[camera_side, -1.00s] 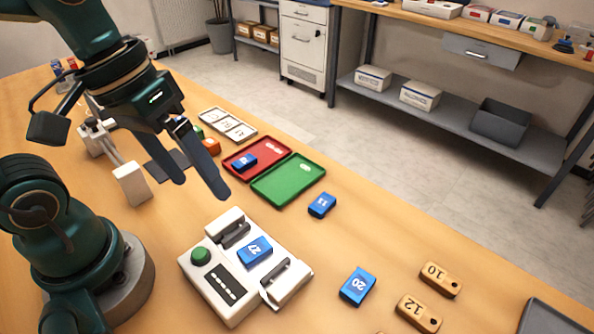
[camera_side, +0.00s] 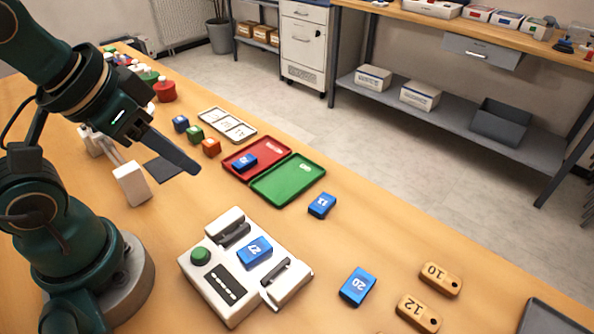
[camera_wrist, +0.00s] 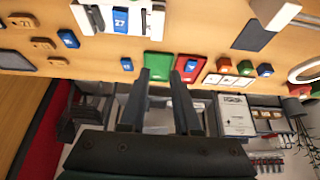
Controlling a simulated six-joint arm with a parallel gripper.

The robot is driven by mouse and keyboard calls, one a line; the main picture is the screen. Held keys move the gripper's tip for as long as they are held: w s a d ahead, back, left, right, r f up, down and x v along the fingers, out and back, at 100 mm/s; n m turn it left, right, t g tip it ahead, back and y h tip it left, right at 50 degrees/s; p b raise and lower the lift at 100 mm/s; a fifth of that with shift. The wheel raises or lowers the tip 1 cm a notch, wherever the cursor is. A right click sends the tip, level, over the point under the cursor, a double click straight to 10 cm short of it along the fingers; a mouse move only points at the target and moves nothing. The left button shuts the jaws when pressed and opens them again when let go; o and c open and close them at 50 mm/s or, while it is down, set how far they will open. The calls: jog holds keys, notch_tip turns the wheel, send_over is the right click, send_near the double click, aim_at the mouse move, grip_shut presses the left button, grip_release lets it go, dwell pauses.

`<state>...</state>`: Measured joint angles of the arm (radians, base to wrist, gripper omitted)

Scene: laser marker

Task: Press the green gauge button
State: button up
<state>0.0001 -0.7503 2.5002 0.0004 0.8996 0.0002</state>
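The green gauge button (camera_side: 200,256) sits on the left corner of the white gauge (camera_side: 216,272) in the side view. A blue block marked 27 (camera_side: 255,251) lies between the gauge's two dark-faced jaws. The gauge is partly visible at the top edge of the wrist view (camera_wrist: 88,18) with the blue block (camera_wrist: 121,19); the button is not visible there. My gripper (camera_side: 194,168) is raised above the table, behind the gauge and apart from the button. In the wrist view its two fingers (camera_wrist: 163,72) are spread with nothing held between them.
A red tray (camera_side: 270,148) holding a blue block and an empty green tray (camera_side: 300,186) lie behind the gauge. Loose blue blocks (camera_side: 357,286) and wooden tags (camera_side: 440,279) lie right. A white upright block (camera_side: 132,184) stands left. Table around the gauge is mostly clear.

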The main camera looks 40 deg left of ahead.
grip_shut()
dwell(1.4)
